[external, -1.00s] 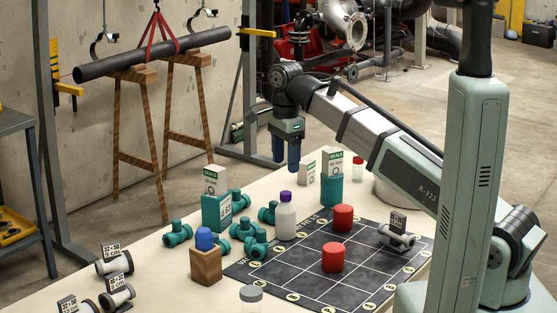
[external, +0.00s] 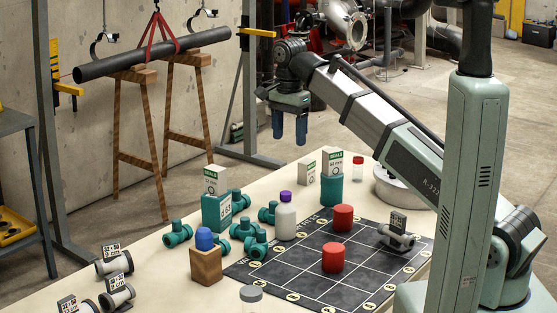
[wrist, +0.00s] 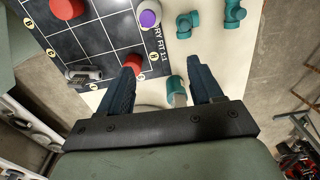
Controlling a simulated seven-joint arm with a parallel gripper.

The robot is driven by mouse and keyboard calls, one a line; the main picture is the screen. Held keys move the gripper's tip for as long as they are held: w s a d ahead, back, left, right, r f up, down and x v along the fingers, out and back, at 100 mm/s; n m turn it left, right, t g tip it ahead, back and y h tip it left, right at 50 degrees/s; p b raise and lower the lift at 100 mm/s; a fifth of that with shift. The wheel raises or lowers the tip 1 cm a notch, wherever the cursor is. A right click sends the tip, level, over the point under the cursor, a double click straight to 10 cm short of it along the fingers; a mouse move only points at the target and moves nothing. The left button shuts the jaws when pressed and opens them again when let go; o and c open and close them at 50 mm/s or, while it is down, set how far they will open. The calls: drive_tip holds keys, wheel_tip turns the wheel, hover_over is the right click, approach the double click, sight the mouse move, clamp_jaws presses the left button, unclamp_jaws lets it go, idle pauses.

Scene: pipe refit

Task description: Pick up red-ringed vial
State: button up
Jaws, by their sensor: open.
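A small clear vial with a red top (external: 358,168), which looks like the red-ringed vial, stands upright near the far edge of the table, beside a round pale disc. I cannot clearly make it out in the wrist view. My gripper (external: 290,132) is open and empty, pointing down, high above the table's far side and to the left of the vial. In the wrist view my gripper (wrist: 163,68) shows its two dark blue fingers spread apart with nothing held between them.
A teal cylinder (external: 331,190) with a white seals box (external: 332,162) on top stands near the vial. A white bottle with a purple cap (external: 286,216), two red cylinders (external: 343,217) and several teal fittings stand nearer. The round pale disc (external: 398,192) is right of the vial.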

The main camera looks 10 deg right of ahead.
drive_tip(key=w+d+n, duration=0.4)
drive_tip(key=w+n, duration=0.4)
drive_tip(key=n, duration=2.8)
hover_over(356, 157)
wheel_tip(356, 157, down, 10)
drive_tip(key=shift+r, duration=0.1)
wheel_tip(356, 157, down, 10)
drive_tip(key=shift+r, duration=0.25)
drive_tip(key=shift+s+d+f, duration=0.1)
drive_tip(key=shift+f, duration=1.2)
drive_tip(key=shift+s+d+f, duration=0.1)
drive_tip(key=shift+f, duration=1.15)
drive_tip(key=shift+c, duration=0.5)
